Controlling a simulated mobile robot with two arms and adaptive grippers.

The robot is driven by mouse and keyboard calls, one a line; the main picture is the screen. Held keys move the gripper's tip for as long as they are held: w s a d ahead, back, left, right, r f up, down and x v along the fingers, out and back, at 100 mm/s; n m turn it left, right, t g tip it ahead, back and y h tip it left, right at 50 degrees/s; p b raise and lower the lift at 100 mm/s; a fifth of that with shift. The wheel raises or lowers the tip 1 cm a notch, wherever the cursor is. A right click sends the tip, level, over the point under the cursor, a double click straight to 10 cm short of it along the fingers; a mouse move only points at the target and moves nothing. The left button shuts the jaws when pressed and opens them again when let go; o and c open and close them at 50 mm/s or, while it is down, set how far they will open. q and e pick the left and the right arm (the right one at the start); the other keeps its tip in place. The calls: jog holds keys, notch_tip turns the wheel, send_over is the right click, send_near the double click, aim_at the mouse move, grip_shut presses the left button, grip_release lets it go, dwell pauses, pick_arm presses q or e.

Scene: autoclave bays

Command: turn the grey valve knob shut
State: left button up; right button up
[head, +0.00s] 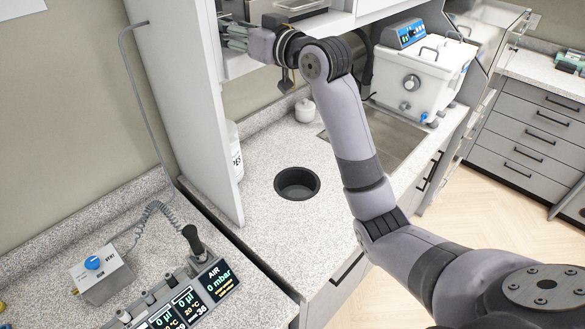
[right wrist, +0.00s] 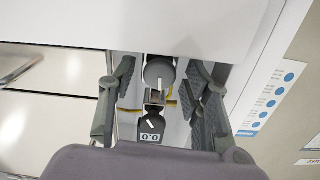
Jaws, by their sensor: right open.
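In the right wrist view a round grey knob (right wrist: 158,73) with a pale mark on its face sits between the fingers of my right gripper (right wrist: 160,85). The fingers are spread, one on each side, and look apart from the knob. In the head view my right gripper (head: 236,36) reaches left under the upper cabinet; the grey knob cannot be made out there. My left gripper is not in view.
A white panel edge (right wrist: 180,25) crosses above the knob. A tall side panel (head: 190,95) stands left of the gripper. A white bath unit (head: 425,85) is on the counter at right. A blue-knobbed box (head: 100,277) and a display unit (head: 190,300) are lower left.

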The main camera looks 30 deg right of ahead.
jog(key=shift+s+n, duration=0.15)
jog(key=shift+n, duration=0.55)
jog(key=b+v, duration=0.8)
jog(key=v, duration=0.9)
notch_tip(320, 180, down, 26)
jog(key=a+m+g+h, duration=0.1)
jog(key=g+h, duration=0.2)
jog(key=g, duration=0.2)
jog(key=shift+w+f+m, duration=0.25)
jog(key=shift+w+m, duration=0.15)
jog(key=shift+w, duration=0.05)
jog(key=shift+o, duration=0.3)
